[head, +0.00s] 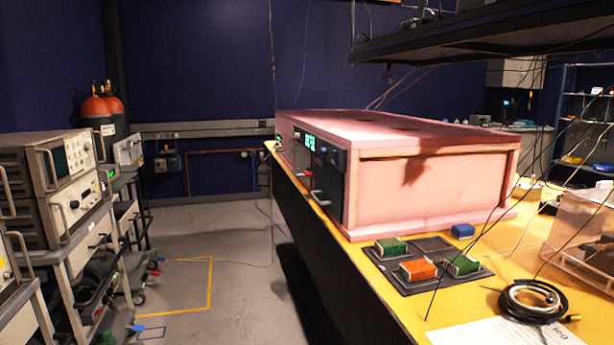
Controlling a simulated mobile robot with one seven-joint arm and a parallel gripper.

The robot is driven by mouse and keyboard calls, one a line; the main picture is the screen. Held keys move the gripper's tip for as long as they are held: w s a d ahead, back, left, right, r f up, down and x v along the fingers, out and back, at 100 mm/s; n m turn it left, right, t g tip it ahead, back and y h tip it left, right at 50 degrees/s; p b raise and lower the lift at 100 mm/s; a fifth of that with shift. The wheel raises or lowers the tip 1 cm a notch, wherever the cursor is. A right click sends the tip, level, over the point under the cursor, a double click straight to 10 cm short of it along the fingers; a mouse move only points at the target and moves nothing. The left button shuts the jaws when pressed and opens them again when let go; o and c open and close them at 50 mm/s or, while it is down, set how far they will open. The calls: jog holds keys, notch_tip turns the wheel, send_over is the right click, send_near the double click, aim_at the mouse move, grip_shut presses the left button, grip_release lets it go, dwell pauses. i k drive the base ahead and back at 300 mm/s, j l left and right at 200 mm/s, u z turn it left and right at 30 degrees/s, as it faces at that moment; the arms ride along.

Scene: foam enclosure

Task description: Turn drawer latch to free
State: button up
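A pink foam enclosure (430,190) stands on the yellow-topped bench (385,296), right of the middle in the head view. Its narrow front faces left and is seen at a steep angle. That front carries dark panels (328,182), a green lit display (310,142) and a pale handle (319,198) low down. The drawer latch is too small and too oblique to make out, so I cannot tell how it is turned. My gripper is not in view. A dark shadow falls on the enclosure's side wall.
A dark tray (405,283) with green and orange blocks, a blue block (463,231), a coiled black cable (533,301) and a clear box (582,235) occupy the bench. Instrument racks (60,205) stand left. Grey floor (225,240) between is mostly clear. A dark shelf (480,35) overhangs.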

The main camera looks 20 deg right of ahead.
aim_at(308, 174)
jog(key=i+l, duration=0.15)
jog(key=i, duration=0.95)
jog(key=i+l, duration=0.1)
jog(key=i, duration=0.95)
jog(key=l+z, duration=0.05)
